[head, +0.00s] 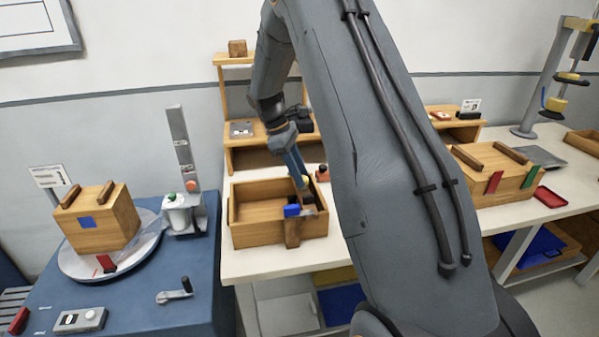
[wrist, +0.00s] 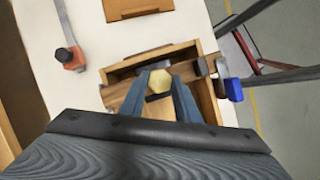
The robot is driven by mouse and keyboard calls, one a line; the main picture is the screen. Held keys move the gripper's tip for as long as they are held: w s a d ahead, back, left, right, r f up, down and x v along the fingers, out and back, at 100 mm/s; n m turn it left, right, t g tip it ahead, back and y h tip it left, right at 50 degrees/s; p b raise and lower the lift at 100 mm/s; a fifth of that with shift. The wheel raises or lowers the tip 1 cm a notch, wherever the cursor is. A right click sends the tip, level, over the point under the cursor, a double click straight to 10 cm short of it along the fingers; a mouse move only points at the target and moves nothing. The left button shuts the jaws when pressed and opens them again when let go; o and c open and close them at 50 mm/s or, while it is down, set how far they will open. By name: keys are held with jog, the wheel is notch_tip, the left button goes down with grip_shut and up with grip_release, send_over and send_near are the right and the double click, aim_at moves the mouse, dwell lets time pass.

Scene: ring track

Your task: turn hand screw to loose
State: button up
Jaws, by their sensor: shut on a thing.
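My gripper (wrist: 159,82) is shut on a yellow hexagonal knob (wrist: 159,80), with one blue-grey finger on each side of it. The knob also shows in the head view (head: 305,182), small at the fingertips. It sits over the open wooden box (head: 258,238), whose rim shows around my fingers in the wrist view (wrist: 127,72). A bright blue block (head: 292,210) with dark parts beside it is at the box's front wall, above an upright wooden piece (head: 292,234). Whether these parts join the knob as one hand screw, I cannot tell. The knob's underside is hidden.
An orange piece with a dark knob (wrist: 72,57) lies on the white table beside the box. A wooden shelf (head: 270,138) stands behind. On the left, a blue bench (head: 150,290) carries a wooden box on a round turntable (head: 72,262). My arm hides the table's middle.

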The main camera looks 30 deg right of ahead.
jog(key=shift+w+n, duration=0.1)
jog(key=shift+n, duration=0.4)
jog(key=o, duration=1)
jog(key=shift+b+v, duration=1.2)
jog(key=shift+v, duration=2.7)
